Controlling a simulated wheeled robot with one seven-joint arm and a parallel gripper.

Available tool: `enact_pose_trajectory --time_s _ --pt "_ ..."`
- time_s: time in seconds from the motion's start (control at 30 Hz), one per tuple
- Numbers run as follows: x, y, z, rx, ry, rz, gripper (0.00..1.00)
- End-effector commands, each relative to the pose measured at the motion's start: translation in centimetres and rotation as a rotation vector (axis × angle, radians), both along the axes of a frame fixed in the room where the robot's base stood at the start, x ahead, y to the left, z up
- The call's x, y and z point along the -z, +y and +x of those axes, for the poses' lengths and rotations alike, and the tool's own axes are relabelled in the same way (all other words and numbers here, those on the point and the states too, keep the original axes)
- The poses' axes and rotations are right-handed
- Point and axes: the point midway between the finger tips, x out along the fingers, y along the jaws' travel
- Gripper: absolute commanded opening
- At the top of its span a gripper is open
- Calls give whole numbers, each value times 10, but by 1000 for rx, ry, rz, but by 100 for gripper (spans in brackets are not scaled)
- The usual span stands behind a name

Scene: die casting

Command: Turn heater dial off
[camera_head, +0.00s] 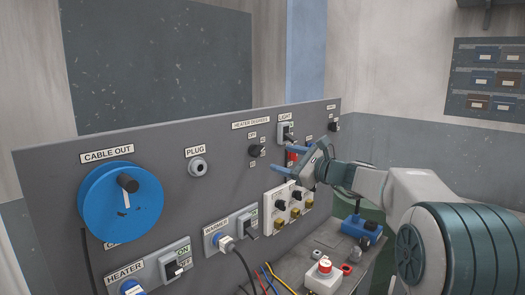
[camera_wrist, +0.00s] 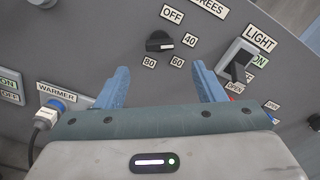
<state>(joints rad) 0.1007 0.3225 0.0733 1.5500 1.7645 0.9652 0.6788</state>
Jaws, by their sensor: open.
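The heater dial (camera_head: 256,151) is a small black knob on the grey panel, under the heater degrees label. In the wrist view the dial (camera_wrist: 158,41) has OFF, 40, 60 and 80 labels around it. Its white mark is on the right side, around the 40 and 60 labels; I cannot tell exactly which it points at. My gripper (camera_head: 282,158) is open and empty, to the right of the dial in the head view. In the wrist view its blue fingers (camera_wrist: 160,70) are spread below the dial, apart from it.
The light switch (camera_wrist: 236,62) is close to the right finger. The warmer plug (camera_wrist: 46,114) and its cable are at the left. A white block with several knobs (camera_head: 287,203) sits below the gripper. A blue cable reel (camera_head: 100,205) is at the far left.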

Motion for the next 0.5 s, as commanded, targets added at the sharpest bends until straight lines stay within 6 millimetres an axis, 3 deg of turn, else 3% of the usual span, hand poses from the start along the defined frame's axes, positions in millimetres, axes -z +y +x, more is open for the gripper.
enact_pose_trajectory --time_s 0.23,0.5 --pt "-2 44 33 -4 1 0 63" --pt "-1 70 54 -1 0 -1 63"
